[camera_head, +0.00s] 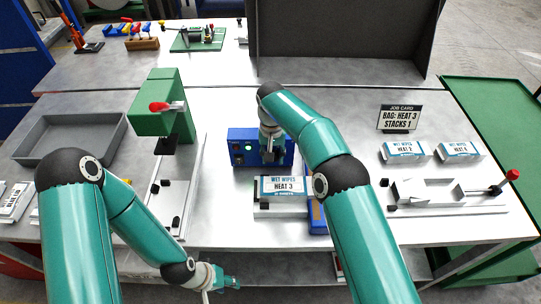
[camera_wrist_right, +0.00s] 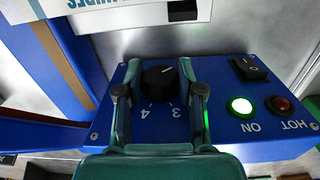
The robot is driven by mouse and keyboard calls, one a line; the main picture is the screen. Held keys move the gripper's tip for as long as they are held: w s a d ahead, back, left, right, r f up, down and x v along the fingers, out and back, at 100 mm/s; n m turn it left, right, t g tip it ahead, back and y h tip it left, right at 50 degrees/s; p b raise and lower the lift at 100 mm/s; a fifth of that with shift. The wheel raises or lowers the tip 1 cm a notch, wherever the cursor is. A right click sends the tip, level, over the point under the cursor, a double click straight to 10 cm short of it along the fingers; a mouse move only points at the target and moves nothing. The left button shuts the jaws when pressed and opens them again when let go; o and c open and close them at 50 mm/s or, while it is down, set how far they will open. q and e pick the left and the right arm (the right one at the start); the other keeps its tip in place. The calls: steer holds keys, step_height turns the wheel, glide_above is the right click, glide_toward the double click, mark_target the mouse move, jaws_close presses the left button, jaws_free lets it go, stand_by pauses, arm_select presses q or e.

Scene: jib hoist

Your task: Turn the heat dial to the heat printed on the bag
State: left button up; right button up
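The blue heat sealer box (camera_head: 243,146) stands mid-table in the head view. In the right wrist view its black heat dial (camera_wrist_right: 160,82) shows, with the numbers 3 and 4 beside it; the other marks are hidden. My right gripper (camera_wrist_right: 160,100) is open, with its fingers on either side of the dial and a gap to it on each side. The bag (camera_head: 283,185) reads "WET WIPES HEAT 3" and sits in front of the box. My left gripper (camera_head: 228,282) is low at the table's front edge, away from the box; its fingers are too small to judge.
The job card (camera_head: 399,117) reads "BAG: HEAT 3 STACKS 1". Two more wipes packs (camera_head: 403,151) lie at the right. A green press (camera_head: 162,105) and a grey tray (camera_head: 70,138) stand left. The green lamp (camera_wrist_right: 240,106) beside the dial is lit.

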steer(key=c, duration=0.5)
steer(key=shift+f+b, duration=0.1)
steer(key=shift+b, duration=0.35)
steer(key=y+b, duration=0.3)
steer(key=shift+d+f, duration=0.2)
steer(key=shift+d, duration=0.05)
steer(key=shift+r+y+b, duration=0.2)
steer(key=shift+y+b, duration=0.3)
steer(key=shift+b, duration=0.1)
steer(key=shift+r, duration=0.1)
steer(key=o, duration=1.2)
steer(key=shift+c, duration=0.2)
